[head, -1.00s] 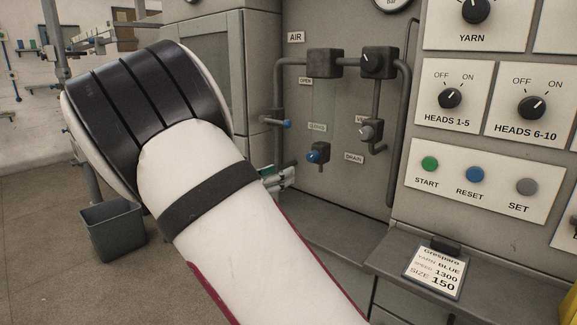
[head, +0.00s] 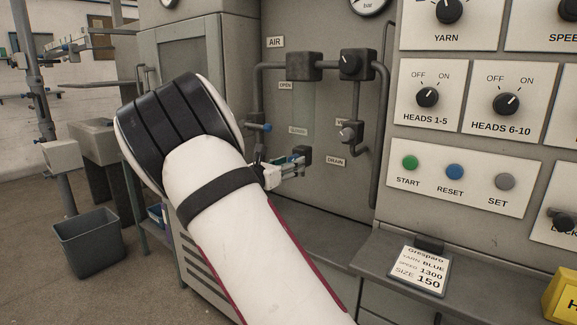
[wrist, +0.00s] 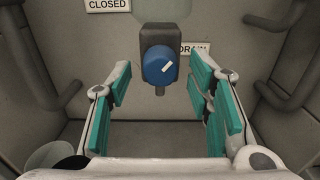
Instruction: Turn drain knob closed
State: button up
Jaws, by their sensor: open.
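The drain knob (wrist: 160,65) is a round blue knob with a white mark, on a dark block against the grey panel. Its mark slants toward the upper right. In the head view my gripper (head: 293,167) reaches in front of the drain valve and mostly hides the blue knob.
Pipes run close on the left (wrist: 40,75) and right (wrist: 292,85) of the wrist view. A ledge with a card (head: 419,270) stands to the right.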

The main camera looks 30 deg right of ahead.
jog(key=shift+d, duration=0.1)
grip_shut()
jog(key=shift+r+n+p, duration=0.1)
jog(key=shift+n+p, duration=0.2)
jog(key=shift+p, duration=0.35)
jog(key=n+p, duration=1)
jog(key=n, duration=0.6)
jog(key=shift+n, duration=0.3)
